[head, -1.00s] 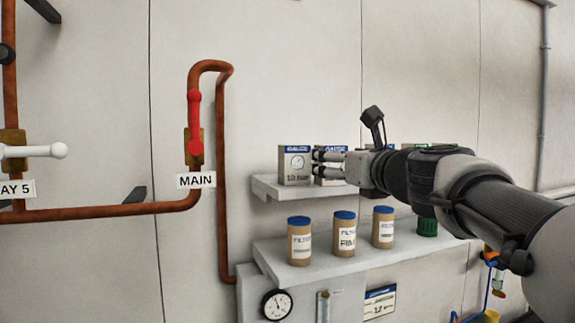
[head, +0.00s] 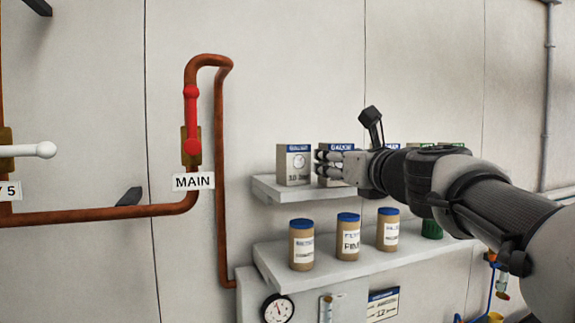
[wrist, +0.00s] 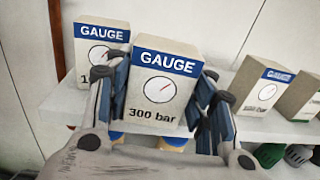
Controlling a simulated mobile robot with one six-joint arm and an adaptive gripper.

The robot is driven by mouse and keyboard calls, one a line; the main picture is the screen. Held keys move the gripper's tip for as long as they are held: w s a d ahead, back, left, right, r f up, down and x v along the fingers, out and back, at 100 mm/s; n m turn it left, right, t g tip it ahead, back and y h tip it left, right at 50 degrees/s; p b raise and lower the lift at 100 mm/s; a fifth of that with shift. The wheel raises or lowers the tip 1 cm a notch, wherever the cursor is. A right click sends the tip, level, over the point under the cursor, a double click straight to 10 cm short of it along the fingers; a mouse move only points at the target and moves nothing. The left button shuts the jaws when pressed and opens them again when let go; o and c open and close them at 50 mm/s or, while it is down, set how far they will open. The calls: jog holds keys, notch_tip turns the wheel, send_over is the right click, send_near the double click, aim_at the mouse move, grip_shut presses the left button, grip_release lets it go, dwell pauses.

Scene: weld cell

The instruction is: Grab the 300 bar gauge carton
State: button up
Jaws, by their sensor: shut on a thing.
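The 300 bar gauge carton (wrist: 158,87) is a light grey box with a blue GAUGE band and a dial picture. In the wrist view it stands between the two fingers of my gripper (wrist: 157,100), which are shut on its sides. In the head view the carton (head: 342,147) is on the upper shelf (head: 305,190), mostly hidden behind my gripper (head: 330,163). I cannot tell whether its base still touches the shelf.
Another gauge carton (wrist: 98,48) stands close on the left, its label starting with 1. More cartons (wrist: 262,87) stand to the right. The lower shelf (head: 345,265) holds several brown filter canisters (head: 348,238). A red-handled valve (head: 191,120) is on the wall pipe at left.

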jog(key=shift+w, duration=0.2)
jog(key=shift+c, duration=1)
jog(key=shift+s+r, duration=0.15)
